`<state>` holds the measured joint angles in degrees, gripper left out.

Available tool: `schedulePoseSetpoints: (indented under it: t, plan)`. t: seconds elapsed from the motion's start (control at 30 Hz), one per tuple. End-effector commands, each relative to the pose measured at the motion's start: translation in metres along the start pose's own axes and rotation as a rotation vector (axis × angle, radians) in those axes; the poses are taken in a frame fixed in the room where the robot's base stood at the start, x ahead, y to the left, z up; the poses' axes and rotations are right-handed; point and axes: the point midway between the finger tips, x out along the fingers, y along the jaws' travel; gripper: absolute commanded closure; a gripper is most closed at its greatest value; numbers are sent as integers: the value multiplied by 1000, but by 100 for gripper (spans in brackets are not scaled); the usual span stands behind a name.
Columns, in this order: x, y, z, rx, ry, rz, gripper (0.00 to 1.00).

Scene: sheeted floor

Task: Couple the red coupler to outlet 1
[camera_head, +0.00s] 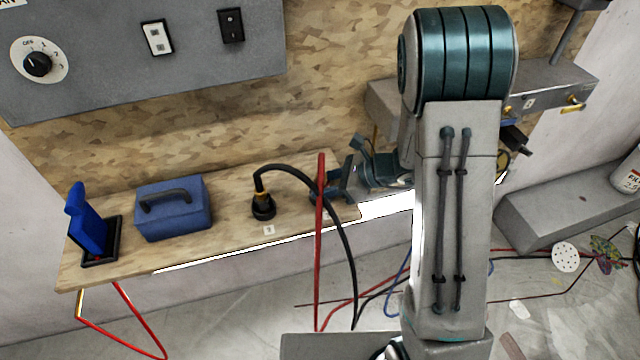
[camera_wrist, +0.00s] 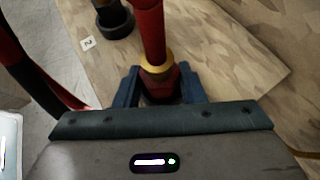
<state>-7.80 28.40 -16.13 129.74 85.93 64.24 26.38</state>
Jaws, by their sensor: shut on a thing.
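My gripper (camera_head: 330,192) is shut on the red coupler, at the right end of the wooden shelf. In the wrist view the dark blue fingers (camera_wrist: 160,88) sit either side of the red coupler (camera_wrist: 165,84), below its brass-coloured collar (camera_wrist: 157,67). A red hose (camera_head: 319,250) hangs from the gripper to the floor. A grey wall block (camera_head: 555,82) behind my arm has brass fittings (camera_head: 573,104) and small number tags, too small to read. I cannot tell which outlet is 1. My arm hides part of that block.
The wooden shelf (camera_head: 225,236) carries an upright blue flap (camera_head: 88,222), a blue box (camera_head: 174,207) and a black plug with cable (camera_head: 263,206). A grey control panel (camera_head: 100,70) is above. A grey ledge (camera_head: 570,205) and loose hoses lie at right.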

Motion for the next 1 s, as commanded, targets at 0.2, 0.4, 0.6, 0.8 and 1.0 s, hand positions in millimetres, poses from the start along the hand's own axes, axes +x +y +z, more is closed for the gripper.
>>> schedulePoseSetpoints:
  t: [0.2, 0.4, 0.6, 0.8, 1.0]
  plan:
    - [-6, 0, 9, 0, -1, -1, 100]
    - [-10, 0, 16, 0, -1, -1, 100]
    - [-15, 0, 23, 0, -1, 0, 100]
    - [-19, 0, 30, -1, -1, 0, 100]
    - [-23, 0, 35, -1, -1, 0, 100]
